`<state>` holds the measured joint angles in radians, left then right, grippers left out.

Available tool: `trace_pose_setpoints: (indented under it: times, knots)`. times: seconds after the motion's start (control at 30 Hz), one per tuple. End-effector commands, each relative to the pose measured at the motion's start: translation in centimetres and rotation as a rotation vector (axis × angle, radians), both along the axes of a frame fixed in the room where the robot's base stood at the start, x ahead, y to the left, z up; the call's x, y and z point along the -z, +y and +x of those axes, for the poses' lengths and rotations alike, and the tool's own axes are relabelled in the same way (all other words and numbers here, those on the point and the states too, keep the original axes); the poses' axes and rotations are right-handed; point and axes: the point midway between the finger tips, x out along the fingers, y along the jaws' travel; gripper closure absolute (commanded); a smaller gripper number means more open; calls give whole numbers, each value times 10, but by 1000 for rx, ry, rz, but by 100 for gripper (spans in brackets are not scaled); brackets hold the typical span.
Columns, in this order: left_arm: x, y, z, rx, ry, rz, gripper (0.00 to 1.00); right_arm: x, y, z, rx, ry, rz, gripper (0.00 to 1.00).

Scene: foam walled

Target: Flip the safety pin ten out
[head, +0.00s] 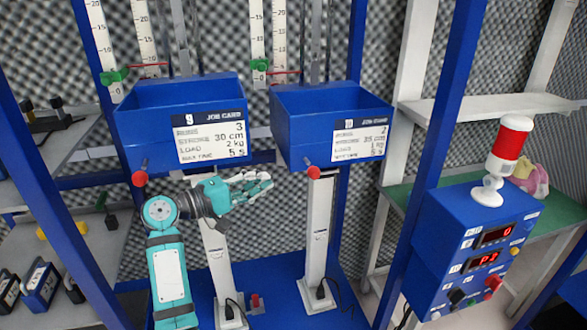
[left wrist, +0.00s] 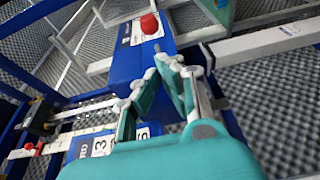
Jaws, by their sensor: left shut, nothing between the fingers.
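Safety pin ten (head: 312,172) is a red knob at the lower left front of the blue bin marked 10 (head: 285,128). A second red pin (head: 140,178) sits under the blue bin marked 9 (head: 140,130). My left gripper (head: 266,182) is shut and empty, to the left of and slightly below pin ten, apart from it in the picture. In the left wrist view the gripper (left wrist: 150,78) points toward a blue bin (left wrist: 125,68). A red knob (left wrist: 149,23) shows beyond the fingertips there, probably pin ten. My right gripper is not in view.
White posts (head: 318,240) stand below the bins on a blue base (head: 275,285). A blue control box (head: 475,250) with a red lamp (head: 508,145) stands at the right. Blue uprights flank the rig. Shelves (head: 55,265) are at the left.

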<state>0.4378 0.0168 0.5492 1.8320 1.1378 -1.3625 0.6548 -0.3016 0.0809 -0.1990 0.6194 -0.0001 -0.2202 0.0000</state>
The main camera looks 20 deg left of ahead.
Motion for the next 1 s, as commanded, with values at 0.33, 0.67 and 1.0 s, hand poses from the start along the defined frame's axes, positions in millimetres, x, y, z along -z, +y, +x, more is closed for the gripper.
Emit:
trace_pose_setpoints:
  times: [0.33,0.67,1.0]
  knots:
    - [-12,-28,33,11,-12,-13,100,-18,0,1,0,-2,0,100]
    - [-9,-56,72,8,-11,-8,100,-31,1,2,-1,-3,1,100]
    - [-7,-60,77,7,-12,-5,100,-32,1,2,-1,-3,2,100]
